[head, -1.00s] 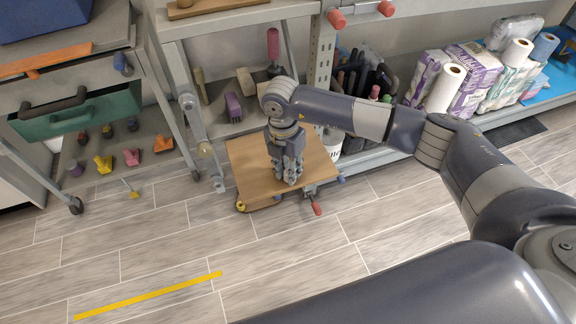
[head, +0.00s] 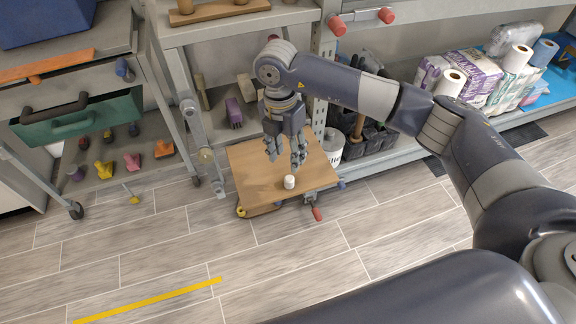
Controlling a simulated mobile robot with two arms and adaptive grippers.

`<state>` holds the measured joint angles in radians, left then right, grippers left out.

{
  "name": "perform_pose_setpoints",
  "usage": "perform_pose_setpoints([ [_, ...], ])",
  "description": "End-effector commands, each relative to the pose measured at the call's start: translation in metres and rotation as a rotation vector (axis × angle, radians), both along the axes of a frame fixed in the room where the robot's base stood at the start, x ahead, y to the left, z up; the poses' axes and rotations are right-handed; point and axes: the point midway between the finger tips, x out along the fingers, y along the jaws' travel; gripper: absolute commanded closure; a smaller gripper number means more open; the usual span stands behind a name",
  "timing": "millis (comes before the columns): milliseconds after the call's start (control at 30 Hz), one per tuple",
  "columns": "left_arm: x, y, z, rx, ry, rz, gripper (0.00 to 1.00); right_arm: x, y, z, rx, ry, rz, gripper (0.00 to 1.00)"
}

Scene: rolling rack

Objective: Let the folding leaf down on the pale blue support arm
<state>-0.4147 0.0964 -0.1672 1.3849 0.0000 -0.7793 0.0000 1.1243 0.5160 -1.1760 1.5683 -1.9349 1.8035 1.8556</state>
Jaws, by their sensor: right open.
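The folding leaf (head: 252,178) is a brown wooden board at the front of the grey rack, and it looks roughly level. A small white cylinder (head: 289,182) stands on its top near the front. My right gripper (head: 285,159) is open and empty, with its fingers pointing down just above and behind the cylinder. A blue tip (head: 341,184) and a red-handled part (head: 317,213) show at the leaf's right front edge. I cannot clearly pick out the pale blue support arm; most of what lies under the leaf is hidden. My left gripper is not in view.
A grey jointed bar (head: 194,122) hangs left of the leaf. A cart with a green drawer (head: 75,118) stands at the left. Paper rolls and packs (head: 480,75) fill a shelf at the right. The floor in front is clear except for a yellow strip (head: 150,300).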

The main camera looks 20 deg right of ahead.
Motion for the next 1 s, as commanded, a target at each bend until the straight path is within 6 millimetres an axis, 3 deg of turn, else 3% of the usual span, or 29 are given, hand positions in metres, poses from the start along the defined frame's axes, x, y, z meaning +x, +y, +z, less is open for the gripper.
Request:
perform_pose_setpoints([
  [233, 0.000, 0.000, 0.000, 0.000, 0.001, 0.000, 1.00, 0.002, 0.002, 0.026, 0.001, 0.001, 0.001, 0.58],
  [800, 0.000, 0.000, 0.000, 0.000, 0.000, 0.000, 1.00, 0.001, 0.004, 0.026, 0.009, 0.003, 0.005, 0.58],
  [867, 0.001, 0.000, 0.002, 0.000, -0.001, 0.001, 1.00, -0.002, 0.013, 0.023, 0.040, 0.007, 0.024, 0.58],
  [967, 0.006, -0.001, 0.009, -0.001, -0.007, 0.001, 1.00, -0.015, 0.048, 0.014, 0.176, 0.023, 0.094, 0.58],
  [1000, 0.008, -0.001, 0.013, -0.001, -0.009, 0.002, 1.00, -0.023, 0.070, 0.011, 0.261, 0.029, 0.133, 0.58],
])
